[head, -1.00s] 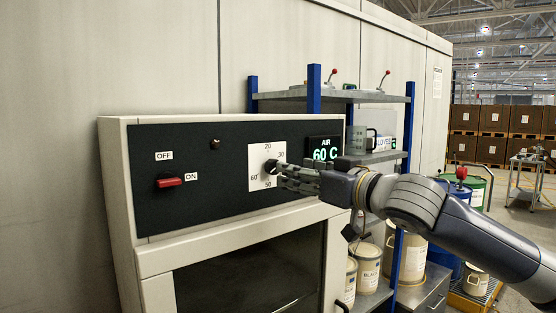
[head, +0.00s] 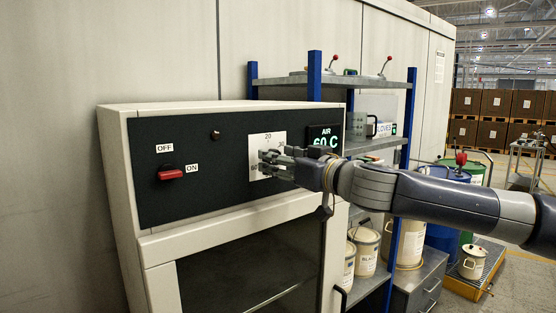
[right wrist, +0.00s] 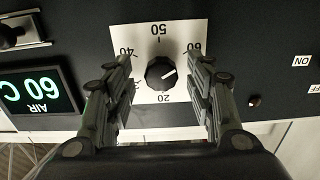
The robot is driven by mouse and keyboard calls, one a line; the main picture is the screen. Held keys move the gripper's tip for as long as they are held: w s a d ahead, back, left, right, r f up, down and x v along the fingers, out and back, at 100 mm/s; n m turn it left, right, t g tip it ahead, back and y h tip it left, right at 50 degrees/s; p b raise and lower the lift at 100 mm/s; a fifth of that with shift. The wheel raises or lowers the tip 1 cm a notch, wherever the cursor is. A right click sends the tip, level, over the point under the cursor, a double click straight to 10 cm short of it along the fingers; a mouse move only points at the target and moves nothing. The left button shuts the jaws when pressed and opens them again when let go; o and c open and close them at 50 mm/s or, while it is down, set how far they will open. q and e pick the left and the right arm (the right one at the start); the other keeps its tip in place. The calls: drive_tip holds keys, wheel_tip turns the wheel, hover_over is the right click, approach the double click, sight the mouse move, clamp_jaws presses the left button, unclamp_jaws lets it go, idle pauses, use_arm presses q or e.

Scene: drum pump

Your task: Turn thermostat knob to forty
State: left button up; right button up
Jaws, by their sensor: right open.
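The thermostat knob (right wrist: 160,73) is round and black, on a white dial plate (right wrist: 153,30) marked 20 to 60. The right wrist view shows the plate upside down, and the knob's white mark points towards 60. My right gripper (right wrist: 163,64) is open, with one finger on each side of the knob and a visible gap to it on both sides. In the head view my right gripper (head: 268,162) reaches in from the right and hides the knob and part of the dial. The air display (right wrist: 38,91) reads 60 C. My left gripper is not in view.
A red switch handle (head: 171,173) with OFF and ON labels sits left of the dial. A small amber-brown knob or lamp (head: 215,135) is above. A blue-framed shelf (head: 314,85) with containers stands close at the right, behind my right arm.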

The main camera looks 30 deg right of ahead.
drive_tip(key=shift+w+a, duration=0.1)
drive_tip(key=shift+w, duration=0.35)
drive_tip(key=c, duration=1.1)
